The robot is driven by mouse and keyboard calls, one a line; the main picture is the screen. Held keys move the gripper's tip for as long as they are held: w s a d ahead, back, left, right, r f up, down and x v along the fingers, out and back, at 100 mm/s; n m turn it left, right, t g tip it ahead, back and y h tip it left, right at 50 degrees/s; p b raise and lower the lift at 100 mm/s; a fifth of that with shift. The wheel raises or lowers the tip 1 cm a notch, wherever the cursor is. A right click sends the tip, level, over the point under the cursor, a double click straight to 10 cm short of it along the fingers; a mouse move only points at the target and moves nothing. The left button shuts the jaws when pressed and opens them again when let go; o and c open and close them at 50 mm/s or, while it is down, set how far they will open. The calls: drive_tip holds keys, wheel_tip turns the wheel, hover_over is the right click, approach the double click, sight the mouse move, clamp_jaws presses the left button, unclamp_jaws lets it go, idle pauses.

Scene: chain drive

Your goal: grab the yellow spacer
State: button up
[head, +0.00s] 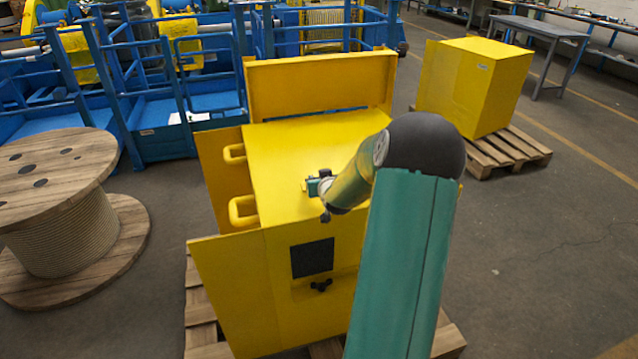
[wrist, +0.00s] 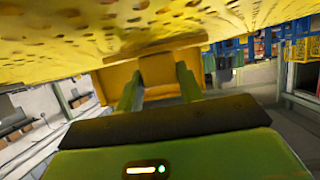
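In the wrist view, a small plain yellow block, which I take for the yellow spacer (wrist: 157,70), is between the two green fingertips of my gripper (wrist: 158,83). The fingers lie against its left and right sides with no clear gap. In the head view, my gripper (head: 317,186) is low over the top of the yellow cabinet (head: 290,150), pointing left. A small yellow bit of the spacer (head: 306,184) shows at its tip. Whether the block touches the cabinet top is not clear.
The cabinet has a raised back panel (head: 320,84) and handles (head: 240,212) on its left side. It stands on a wooden pallet (head: 199,305). A wooden cable spool (head: 75,225) is at left, blue railings (head: 110,80) behind, another yellow box (head: 475,85) at right.

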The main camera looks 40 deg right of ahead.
drive_tip(key=c, duration=0.5)
drive_tip(key=shift+r, duration=0.1)
